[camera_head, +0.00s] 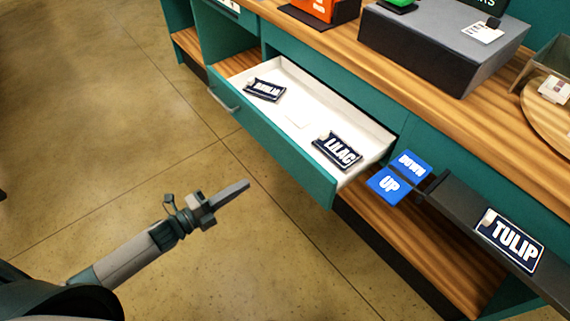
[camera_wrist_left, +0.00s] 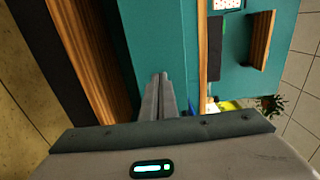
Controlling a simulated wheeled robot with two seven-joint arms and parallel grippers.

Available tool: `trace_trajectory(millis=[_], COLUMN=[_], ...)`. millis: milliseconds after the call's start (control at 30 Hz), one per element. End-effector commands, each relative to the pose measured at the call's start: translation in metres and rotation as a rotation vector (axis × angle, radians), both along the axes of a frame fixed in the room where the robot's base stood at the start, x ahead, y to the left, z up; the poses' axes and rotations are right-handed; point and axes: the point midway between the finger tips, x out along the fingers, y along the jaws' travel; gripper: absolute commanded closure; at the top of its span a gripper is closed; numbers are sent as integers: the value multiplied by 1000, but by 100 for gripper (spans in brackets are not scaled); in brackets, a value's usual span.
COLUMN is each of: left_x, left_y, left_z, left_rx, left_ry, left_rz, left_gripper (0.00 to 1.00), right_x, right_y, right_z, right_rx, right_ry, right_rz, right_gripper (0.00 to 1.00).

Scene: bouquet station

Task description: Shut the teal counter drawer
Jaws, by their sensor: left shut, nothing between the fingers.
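The teal drawer (camera_head: 270,138) stands pulled out of the counter in the head view, its white inside showing. Two dark labelled packets lie in it, one reading LILAC (camera_head: 338,150) and another (camera_head: 265,90) towards the far left corner. A bar handle (camera_head: 222,101) is on the drawer's front near its left end. My left gripper (camera_head: 238,188) is shut and empty, over the floor in front of the drawer and apart from it. In the left wrist view its closed fingers (camera_wrist_left: 158,98) point towards teal panels. My right gripper does not show.
The wooden counter top (camera_head: 440,90) carries a grey box (camera_head: 440,45) and an orange item (camera_head: 312,8). Blue UP and DOWN signs (camera_head: 390,185) and a dark ledge with a TULIP label (camera_head: 510,240) stand right of the drawer. The floor (camera_head: 130,120) in front is clear.

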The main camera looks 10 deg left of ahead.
Motion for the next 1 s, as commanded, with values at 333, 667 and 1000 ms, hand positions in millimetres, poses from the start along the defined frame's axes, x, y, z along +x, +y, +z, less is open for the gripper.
trace_trajectory(millis=[333,667,1000], left_x=[5,35,82], left_y=[-3,-26,-63], left_z=[0,2,2], left_rx=[-2,-3,-2], left_ry=[2,1,3], left_rz=[3,4,3], left_gripper=[100,100,100], right_x=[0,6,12], right_y=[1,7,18], right_z=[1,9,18], right_rx=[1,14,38], right_ry=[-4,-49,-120], right_rz=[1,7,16], right_gripper=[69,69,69])
